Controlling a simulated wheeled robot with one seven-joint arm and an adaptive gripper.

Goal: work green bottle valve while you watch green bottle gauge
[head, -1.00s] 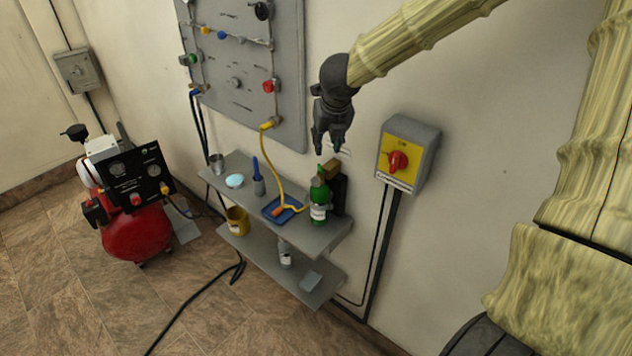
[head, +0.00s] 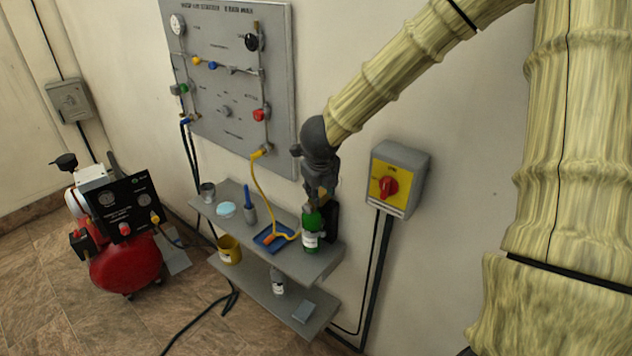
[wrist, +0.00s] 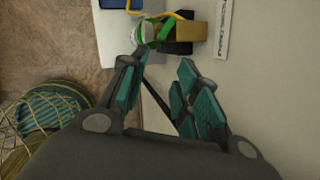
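The green bottle (head: 311,238) with a white label stands upright near the right end of the upper shelf. In the wrist view, part of the green bottle (wrist: 140,35) shows past the left finger, with a brass-coloured block (wrist: 192,31) beside it. I cannot make out the valve clearly. My gripper (head: 318,197) points down just above the bottle top; whether it touches is unclear. In the wrist view my gripper (wrist: 162,68) has its fingers apart with nothing between them. I cannot identify the bottle's gauge; it may be hidden.
A dark block (head: 332,219) stands behind the bottle. A switch box (head: 412,176) with a red knob is right on the wall. A red compressor (head: 127,262) stands left.

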